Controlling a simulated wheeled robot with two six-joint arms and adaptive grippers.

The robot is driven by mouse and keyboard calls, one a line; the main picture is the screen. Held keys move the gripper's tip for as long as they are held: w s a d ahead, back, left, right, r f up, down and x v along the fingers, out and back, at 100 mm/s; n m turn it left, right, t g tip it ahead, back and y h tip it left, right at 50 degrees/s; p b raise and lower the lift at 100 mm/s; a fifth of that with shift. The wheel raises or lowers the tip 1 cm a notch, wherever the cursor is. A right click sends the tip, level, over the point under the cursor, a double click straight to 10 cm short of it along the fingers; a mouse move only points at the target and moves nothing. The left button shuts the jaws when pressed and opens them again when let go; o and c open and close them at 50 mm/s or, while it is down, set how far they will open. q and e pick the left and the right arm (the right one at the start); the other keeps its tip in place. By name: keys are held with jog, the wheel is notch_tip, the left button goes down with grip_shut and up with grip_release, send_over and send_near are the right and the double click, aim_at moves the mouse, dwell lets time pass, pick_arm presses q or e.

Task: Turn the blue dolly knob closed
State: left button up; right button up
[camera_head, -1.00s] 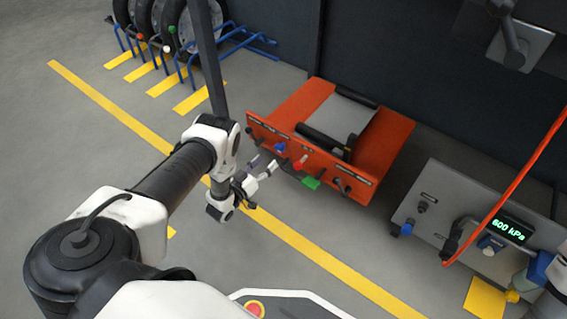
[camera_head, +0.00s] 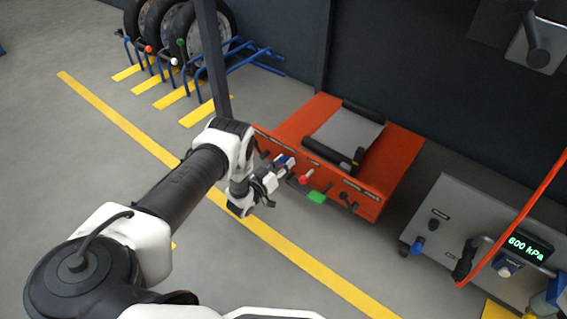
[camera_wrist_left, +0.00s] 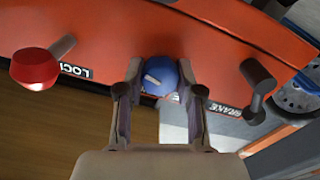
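The blue dolly knob (camera_wrist_left: 160,72) is on the front panel of the orange dolly (camera_head: 395,170). It has a pale pointer mark, tilted in the left wrist view. My left gripper (camera_wrist_left: 162,68) is at the knob with one finger on each side of it. The fingers look slightly apart from the knob, though contact at its right edge is hard to judge. In the head view my left gripper (camera_head: 283,166) reaches the panel and partly hides the blue knob. My right gripper is not in view.
A red knob (camera_wrist_left: 35,68) marked LOCK and a black lever (camera_wrist_left: 257,88) marked BRAKE flank the blue knob. A green part (camera_head: 316,197) sits low on the panel. A grey station with a 600 kPa display (camera_head: 530,245) stands right; tyres (camera_head: 205,25) stand behind left.

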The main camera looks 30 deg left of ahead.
pick_arm(q)
jog(key=shift+r+m, duration=0.1)
jog(key=shift+m, duration=0.3)
jog(key=m+p, duration=0.1)
jog(key=m, duration=0.1)
jog(key=shift+m+p, duration=0.3)
jog(key=m+p, duration=0.1)
jog(key=m, duration=0.3)
jog(key=m+p, duration=0.1)
jog(key=m, duration=0.3)
jog(key=shift+p, duration=0.3)
jog(key=shift+m+p, duration=0.4)
jog(key=shift+m, duration=1.6)
jog(key=shift+d, duration=0.1)
jog(key=o, duration=1.2)
